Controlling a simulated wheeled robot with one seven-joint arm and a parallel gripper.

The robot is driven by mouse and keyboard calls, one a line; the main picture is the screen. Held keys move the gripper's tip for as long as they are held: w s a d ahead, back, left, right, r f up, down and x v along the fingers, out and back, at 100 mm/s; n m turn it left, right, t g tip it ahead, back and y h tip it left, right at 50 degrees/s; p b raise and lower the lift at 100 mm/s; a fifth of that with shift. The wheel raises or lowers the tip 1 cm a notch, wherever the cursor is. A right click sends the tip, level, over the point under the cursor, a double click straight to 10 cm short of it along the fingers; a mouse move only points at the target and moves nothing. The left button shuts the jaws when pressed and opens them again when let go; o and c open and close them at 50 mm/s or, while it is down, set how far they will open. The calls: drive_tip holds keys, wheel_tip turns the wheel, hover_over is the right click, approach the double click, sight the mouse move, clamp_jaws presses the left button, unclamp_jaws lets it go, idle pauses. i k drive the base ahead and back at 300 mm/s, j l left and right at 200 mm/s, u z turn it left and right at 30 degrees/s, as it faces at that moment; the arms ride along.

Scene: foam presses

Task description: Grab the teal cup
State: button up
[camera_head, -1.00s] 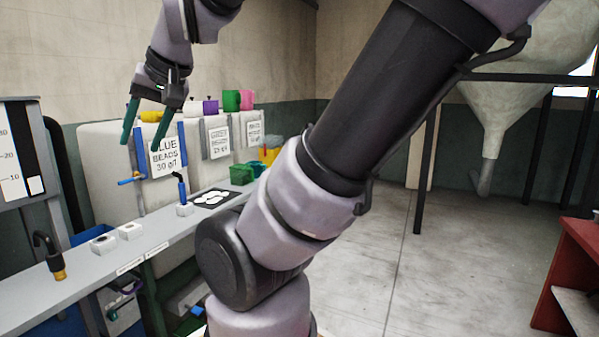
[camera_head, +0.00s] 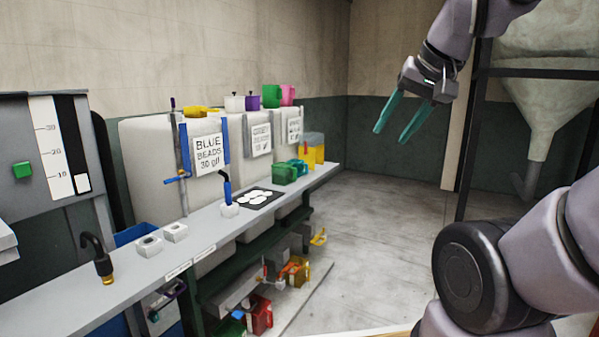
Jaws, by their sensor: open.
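A small teal cup (camera_head: 301,165) stands on the far part of the long grey bench, just behind a green container (camera_head: 284,174) that hides part of it. My gripper (camera_head: 390,136) is at the upper right, its two teal fingers spread apart and pointing down and left. It is open and empty, in the air, to the right of the cup in the picture and apart from it.
The grey bench (camera_head: 205,222) runs along large white bins. Near the cup are a yellow-orange container (camera_head: 313,150) and a black mat (camera_head: 256,199) with white discs. A shelf with parts lies below. A hopper (camera_head: 545,110) stands at right. The floor between is clear.

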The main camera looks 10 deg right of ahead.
sight(299, 169)
drive_tip(key=i+l+u, duration=0.15)
drive_tip(key=i+l, duration=2.7)
drive_tip(key=i, duration=0.1)
